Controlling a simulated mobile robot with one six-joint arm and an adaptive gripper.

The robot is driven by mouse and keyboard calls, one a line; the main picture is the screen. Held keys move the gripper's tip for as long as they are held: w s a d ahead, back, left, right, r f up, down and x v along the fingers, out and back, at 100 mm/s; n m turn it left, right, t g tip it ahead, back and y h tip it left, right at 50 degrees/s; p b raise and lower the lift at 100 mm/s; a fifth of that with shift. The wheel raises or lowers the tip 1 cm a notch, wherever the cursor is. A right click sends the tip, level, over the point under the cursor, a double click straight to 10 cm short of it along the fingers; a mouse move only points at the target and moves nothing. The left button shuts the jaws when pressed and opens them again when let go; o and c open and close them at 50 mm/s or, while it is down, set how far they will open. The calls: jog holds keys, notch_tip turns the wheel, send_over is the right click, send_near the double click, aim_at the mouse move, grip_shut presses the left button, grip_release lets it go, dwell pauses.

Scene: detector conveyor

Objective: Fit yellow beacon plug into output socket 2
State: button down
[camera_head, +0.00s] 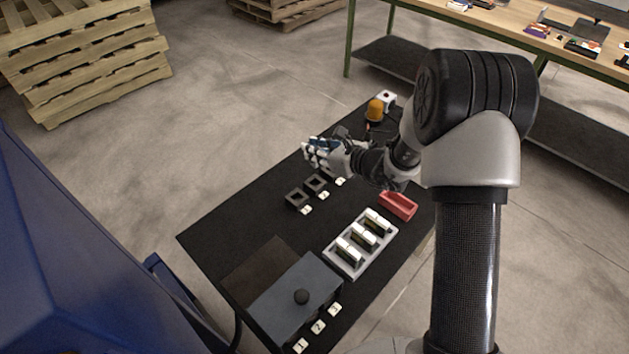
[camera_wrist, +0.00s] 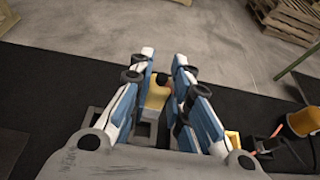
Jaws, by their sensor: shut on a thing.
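My gripper (camera_head: 312,150) is over the black table, just beyond the dark square sockets. In the wrist view my gripper (camera_wrist: 164,68) is shut on the yellow plug (camera_wrist: 156,96), which sits between the blue-and-white fingers. In the head view the plug is hidden by the fingers. Two open square sockets show in the head view, a nearer one (camera_head: 297,197) and a farther one (camera_head: 316,183), each with a small white label beside it. A third label (camera_head: 340,181) lies close to my gripper. The label numbers are too small to read. A dark socket frame (camera_wrist: 92,142) shows at the lower left in the wrist view.
An orange beacon (camera_head: 375,110) stands at the table's far end by a white button box (camera_head: 386,97). A red bin (camera_head: 398,205) and a grey tray (camera_head: 333,263) with white-topped modules are at right. A grey box (camera_head: 270,305) with a black knob is in front.

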notch_tip(320, 180, down, 10)
jog(key=b, duration=0.3)
jog(key=shift+f, duration=0.15)
jog(key=c, duration=1.5)
grip_release()
